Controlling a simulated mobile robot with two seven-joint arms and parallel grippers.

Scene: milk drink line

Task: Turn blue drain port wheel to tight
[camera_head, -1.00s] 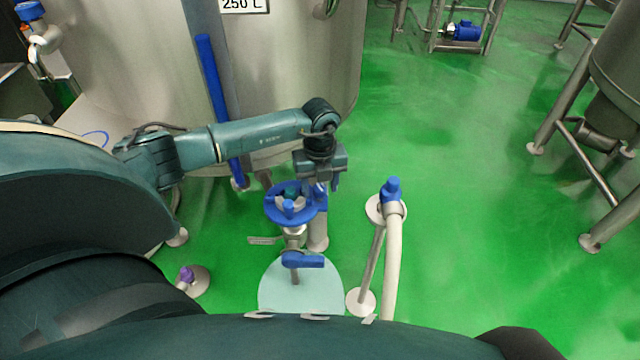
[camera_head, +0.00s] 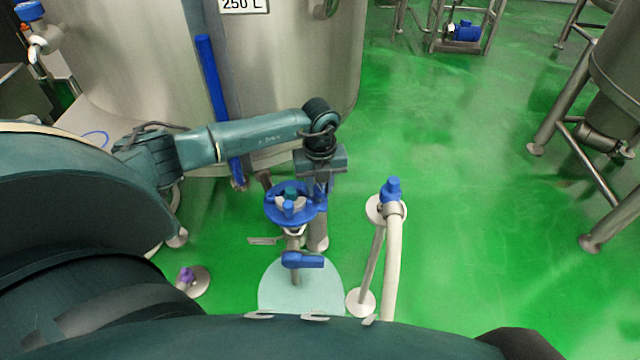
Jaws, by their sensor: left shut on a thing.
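The blue drain port wheel (camera_head: 271,209) lies roughly level on top of a metal valve stem, in the lower middle of the head view. My left gripper (camera_head: 321,190) reaches down from above at the wheel's right-hand rim and is shut on it. The gripper body hides part of the far right rim, and the fingertips are hard to make out. My right gripper is not in view.
A blue lever handle (camera_head: 303,260) sits below the wheel, over a pale round plate (camera_head: 300,290). A blue-capped post with a pale hose (camera_head: 394,265) stands right of it. A large steel tank (camera_head: 290,70) stands behind.

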